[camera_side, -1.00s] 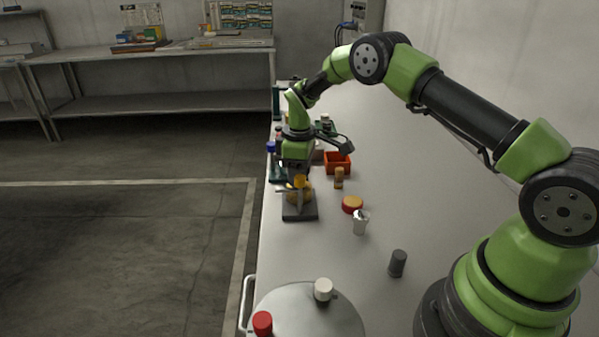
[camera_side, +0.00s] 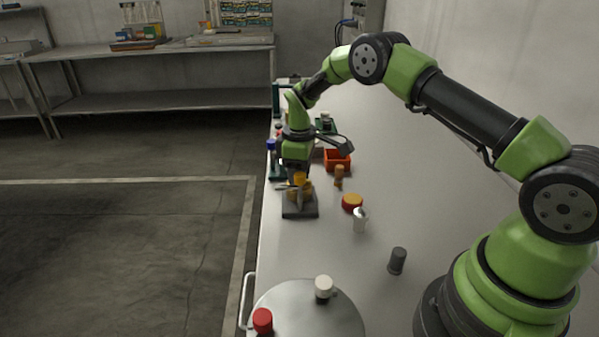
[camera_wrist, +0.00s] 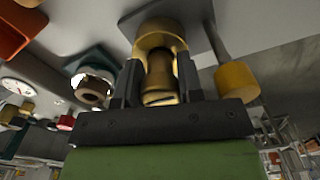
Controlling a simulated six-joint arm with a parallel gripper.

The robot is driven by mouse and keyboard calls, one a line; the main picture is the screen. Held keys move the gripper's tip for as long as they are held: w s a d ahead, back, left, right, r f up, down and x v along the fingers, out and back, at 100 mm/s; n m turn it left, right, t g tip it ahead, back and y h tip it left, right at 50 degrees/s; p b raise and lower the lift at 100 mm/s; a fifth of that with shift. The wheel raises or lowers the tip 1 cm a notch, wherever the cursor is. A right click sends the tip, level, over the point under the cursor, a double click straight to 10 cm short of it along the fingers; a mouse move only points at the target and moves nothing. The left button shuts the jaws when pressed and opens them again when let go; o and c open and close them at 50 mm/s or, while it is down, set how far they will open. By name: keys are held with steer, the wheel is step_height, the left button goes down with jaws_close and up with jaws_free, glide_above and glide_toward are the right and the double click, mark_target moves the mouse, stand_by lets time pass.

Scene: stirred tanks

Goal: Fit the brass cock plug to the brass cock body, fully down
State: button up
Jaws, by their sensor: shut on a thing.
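The brass cock body (camera_wrist: 156,30) stands on a dark base plate (camera_side: 300,212) on the bench. In the wrist view its round brass rim shows just beyond my fingertips. My gripper (camera_wrist: 160,82) is shut on the brass cock plug (camera_wrist: 160,72), with one dark finger on each side of it. The plug lies in line with the body's opening and overlaps it in the wrist view. I cannot tell how deep it sits. In the side view my gripper (camera_side: 297,175) is right over the body, and the plug is mostly hidden there.
A yellow-capped post (camera_wrist: 237,82) stands close beside the body. An orange bin (camera_side: 337,160), a small brass-coloured piece (camera_side: 339,176), a red and yellow round piece (camera_side: 352,202), a silver cup (camera_side: 360,220) and a grey cylinder (camera_side: 397,261) stand to the right. Bench between them is clear.

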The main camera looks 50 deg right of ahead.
steer(key=shift+f, duration=0.35)
stand_by(0.4)
steer(key=o, duration=1.2)
steer(key=shift+c, duration=0.2)
steer(key=shift+a+r, duration=0.1)
steer(key=shift+r, duration=1.95)
steer(key=shift+o, duration=0.4)
steer(key=shift+r, duration=1.05)
steer(key=shift+o, duration=1.4)
steer(key=shift+r, duration=0.9)
